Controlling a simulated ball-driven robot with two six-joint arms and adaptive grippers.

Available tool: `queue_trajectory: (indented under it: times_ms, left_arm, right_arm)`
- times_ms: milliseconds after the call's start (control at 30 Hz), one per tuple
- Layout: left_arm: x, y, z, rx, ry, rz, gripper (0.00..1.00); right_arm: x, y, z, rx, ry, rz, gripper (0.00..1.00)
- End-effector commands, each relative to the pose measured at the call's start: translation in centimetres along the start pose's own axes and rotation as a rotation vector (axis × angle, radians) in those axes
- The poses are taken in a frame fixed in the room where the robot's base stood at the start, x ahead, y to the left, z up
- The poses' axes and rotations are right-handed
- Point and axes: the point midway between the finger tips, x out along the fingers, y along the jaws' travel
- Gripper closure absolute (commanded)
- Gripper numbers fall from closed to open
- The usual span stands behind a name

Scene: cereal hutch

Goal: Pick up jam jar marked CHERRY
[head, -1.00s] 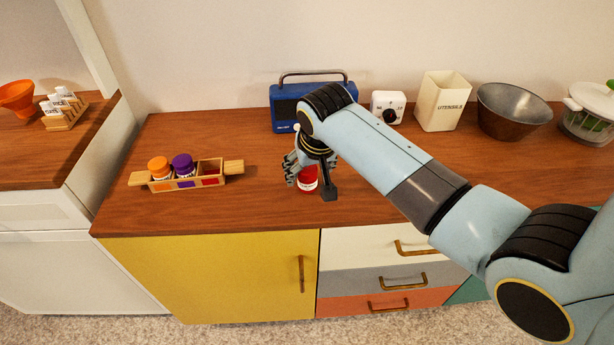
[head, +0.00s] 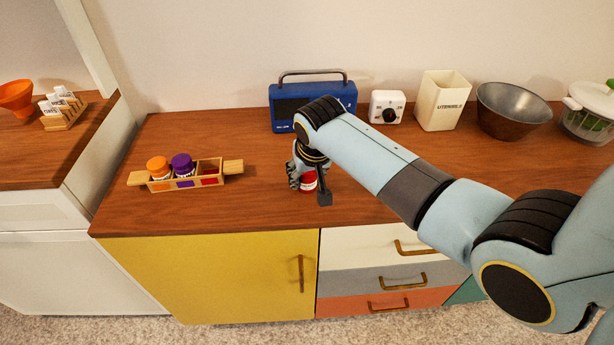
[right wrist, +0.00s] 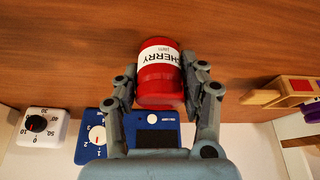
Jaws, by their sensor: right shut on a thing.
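The red jam jar (head: 309,181) stands upright on the wooden counter, partly hidden by my right gripper (head: 302,178) in the head view. In the right wrist view, the jar (right wrist: 159,82) shows a white label reading CHERRY and lies between the two fingers of my right gripper (right wrist: 160,90). The fingers are shut on its sides. In the head view I cannot tell any gap under the jar. My left gripper is in neither view.
A wooden caddy (head: 222,180) to the left holds an orange-lidded jar (head: 159,168) and a purple-lidded jar (head: 183,165); its right compartment is empty. Behind stand a blue radio (head: 285,112), a timer (head: 387,107), a utensil holder (head: 442,100) and a bowl (head: 513,108).

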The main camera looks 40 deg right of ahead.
Motion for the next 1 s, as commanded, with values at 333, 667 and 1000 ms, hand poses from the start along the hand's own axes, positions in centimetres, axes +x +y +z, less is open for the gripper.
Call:
queue_trajectory:
  times_ms: [333, 667, 1000]
  left_arm:
    - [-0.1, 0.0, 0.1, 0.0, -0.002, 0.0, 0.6]
    - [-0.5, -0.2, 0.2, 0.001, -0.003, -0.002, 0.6]
    - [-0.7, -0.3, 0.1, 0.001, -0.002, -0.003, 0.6]
  right_arm:
    - [-0.7, 0.0, -0.4, 0.0, 0.002, 0.0, 0.94]
    - [-5.6, 2.0, -0.8, -0.002, 0.002, 0.004, 0.94]
    - [-11.3, 7.5, 1.8, -0.005, 0.002, 0.003, 0.94]
